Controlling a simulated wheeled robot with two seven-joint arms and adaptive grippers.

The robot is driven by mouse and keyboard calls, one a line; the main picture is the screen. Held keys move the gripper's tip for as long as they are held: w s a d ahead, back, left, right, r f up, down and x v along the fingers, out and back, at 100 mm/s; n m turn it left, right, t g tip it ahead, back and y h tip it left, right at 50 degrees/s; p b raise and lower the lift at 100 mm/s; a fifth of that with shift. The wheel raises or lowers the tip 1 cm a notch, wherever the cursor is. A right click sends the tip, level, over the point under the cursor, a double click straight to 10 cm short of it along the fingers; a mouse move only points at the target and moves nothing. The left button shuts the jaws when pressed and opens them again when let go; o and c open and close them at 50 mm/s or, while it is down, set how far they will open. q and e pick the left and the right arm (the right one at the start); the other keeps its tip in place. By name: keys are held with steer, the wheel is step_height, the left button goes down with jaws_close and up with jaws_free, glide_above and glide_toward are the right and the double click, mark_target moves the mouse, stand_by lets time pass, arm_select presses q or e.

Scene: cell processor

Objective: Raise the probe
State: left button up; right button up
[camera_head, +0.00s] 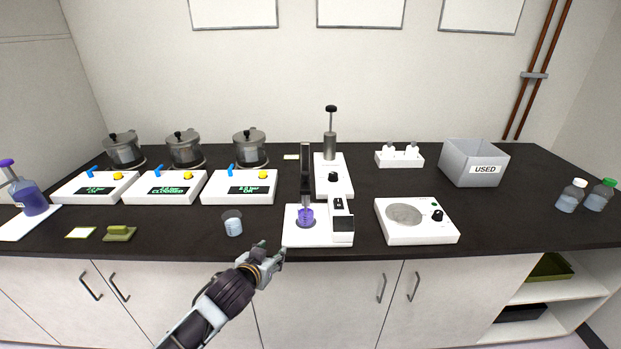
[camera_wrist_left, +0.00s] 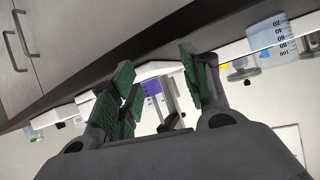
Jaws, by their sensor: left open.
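The processor with the probe stands at the middle of the counter, with a white base (camera_head: 290,236) and a tall dark upright (camera_head: 305,160). The probe seems to be the slim part reaching down into a small vessel of purple liquid (camera_head: 306,218); its tip is hard to make out. The purple also shows between my fingers in the left wrist view (camera_wrist_left: 151,88). My left gripper (camera_head: 272,254) is open and empty, in front of the counter edge, left of and below the base. It also shows in the left wrist view (camera_wrist_left: 160,92). My right gripper is out of view.
A clear beaker (camera_head: 232,223) stands left of the processor. A white plate unit with a knob (camera_head: 418,234) is at its right, and another white stand (camera_head: 322,183) is behind. Three display boxes (camera_head: 240,187) line the left. The counter front edge (camera_head: 180,250) is close to my arm.

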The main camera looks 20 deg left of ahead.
arm_select(q)
steer(key=w+d+r+m+t+h, duration=0.1)
steer(key=w+r+t+h, duration=0.1)
steer(key=r, duration=0.5)
steer(key=w+d+r+m+t+h, duration=0.1)
steer(key=w+r+t, duration=0.2)
steer(key=w+r, duration=0.2)
step_height(320, 180, up, 3)
steer(key=shift+r+h, duration=0.2)
steer(key=shift+h, duration=0.2)
steer(key=shift+w, duration=0.3)
